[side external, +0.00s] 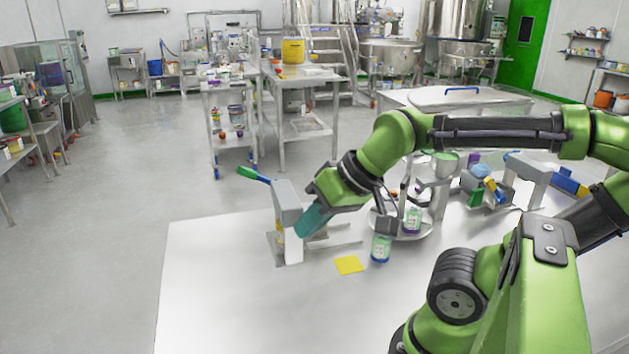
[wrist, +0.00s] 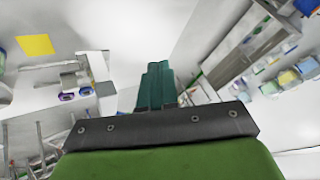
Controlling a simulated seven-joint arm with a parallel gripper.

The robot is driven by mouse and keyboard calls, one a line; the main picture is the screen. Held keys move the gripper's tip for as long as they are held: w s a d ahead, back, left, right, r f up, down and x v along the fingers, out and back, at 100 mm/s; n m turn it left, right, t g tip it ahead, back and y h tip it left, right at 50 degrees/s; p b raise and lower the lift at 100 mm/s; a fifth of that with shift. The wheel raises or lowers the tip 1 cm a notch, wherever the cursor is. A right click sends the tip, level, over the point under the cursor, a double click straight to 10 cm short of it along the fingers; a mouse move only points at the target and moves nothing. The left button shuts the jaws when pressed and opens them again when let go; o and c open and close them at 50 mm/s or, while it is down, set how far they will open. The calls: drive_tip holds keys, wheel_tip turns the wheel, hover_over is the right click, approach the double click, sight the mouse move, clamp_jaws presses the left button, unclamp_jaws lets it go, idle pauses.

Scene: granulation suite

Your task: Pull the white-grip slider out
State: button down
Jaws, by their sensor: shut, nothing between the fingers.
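My gripper (side external: 311,221) has teal fingers and points down and left beside a grey upright frame (side external: 288,204) on the white table. The fingers overlap the frame's right side in this view, so I cannot tell whether they touch it. In the wrist view the fingers (wrist: 157,82) are together and empty. No white-grip slider can be clearly made out in either view. Part of the frame's inner side is hidden behind the fingers and its own post.
A yellow square (side external: 349,265) lies flat on the table (side external: 230,310). A small labelled bottle (side external: 381,248) stands right of it, near a round stand (side external: 414,234) holding another bottle. A green-and-blue handled object (side external: 252,174) shows behind the frame. The front left table is clear.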

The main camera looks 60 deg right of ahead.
drive_tip(key=c, duration=1.7)
unclamp_jaws()
drive_tip(key=o, duration=0.5)
drive_tip(key=shift+w+d+f+m+g+h, duration=0.15)
drive_tip(key=shift+w+d+f+m+g, duration=0.15)
drive_tip(key=shift+d, duration=0.2)
drive_tip(key=shift+w+d+f+m+g+h, duration=0.1)
drive_tip(key=shift+w+d+f+m+h, duration=0.1)
drive_tip(key=shift+w+d+f, duration=0.25)
drive_tip(key=o, duration=0.7)
drive_tip(key=w+d, duration=0.2)
drive_tip(key=w+d+m+g, duration=0.1)
drive_tip(key=d, duration=0.2)
drive_tip(key=w+d+f+m+g+h, duration=0.1)
drive_tip(key=w+d, duration=0.1)
drive_tip(key=d, duration=0.1)
drive_tip(key=shift+w, duration=0.35)
drive_tip(key=m+g, duration=0.2)
drive_tip(key=g, duration=0.2)
hover_over(319, 236)
drive_tip(key=shift+f, duration=1.85)
drive_tip(key=f, duration=1.6)
drive_tip(key=shift+w+d, duration=0.2)
drive_tip(key=shift+d, duration=0.15)
